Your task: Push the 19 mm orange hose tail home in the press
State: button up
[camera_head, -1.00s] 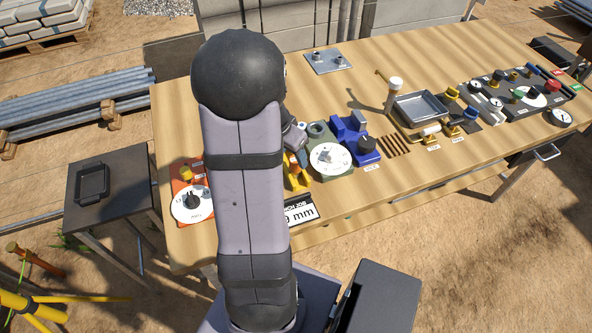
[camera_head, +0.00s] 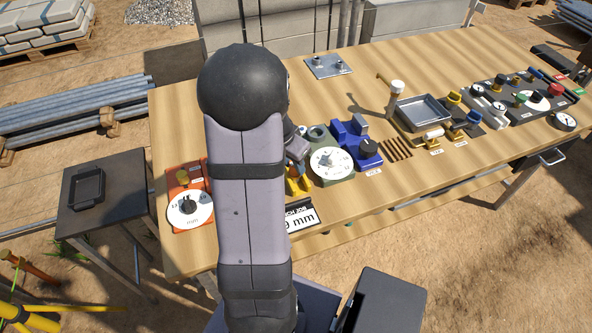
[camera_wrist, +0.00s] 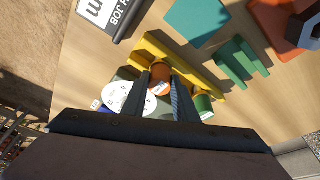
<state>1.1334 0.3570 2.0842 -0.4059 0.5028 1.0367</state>
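In the wrist view an orange hose tail (camera_wrist: 160,70) stands at a yellow rack (camera_wrist: 150,45), with a green one (camera_wrist: 203,104) at the rack's other end. My gripper (camera_wrist: 161,80) has its two dark fingers on either side of the orange piece, with a gap between them. Whether they touch it I cannot tell. In the head view my arm hides most of the rack (camera_head: 297,186) and the gripper's fingertips. A grey-green unit with a white dial (camera_head: 331,163) stands just right of the rack; I cannot tell whether it is the press.
A blue vice (camera_head: 352,138) stands right of the dial unit. An orange plate with an mm dial (camera_head: 190,208) is at the left, and a job sign (camera_head: 299,216) at the front edge. A grey tray (camera_head: 421,109) lies further right.

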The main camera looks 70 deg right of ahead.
grip_shut()
jog(key=shift+r, duration=0.15)
jog(key=shift+r+p, duration=2.55)
jog(key=shift+r, duration=0.85)
jog(key=shift+o, duration=2.4)
grip_release()
grip_shut()
jog(key=w+a+r+n+p, duration=0.2)
jog(key=w+a+n, duration=0.1)
jog(key=w, duration=0.8)
jog(key=w+a+r+n+t+p, duration=0.1)
jog(key=w+a+r+n+p, duration=0.1)
jog(key=w, duration=0.9)
jog(key=shift+a+r+n+t+p, duration=0.3)
jog(key=shift+a+r+n+p, duration=0.1)
jog(key=shift+a+n+p, duration=0.15)
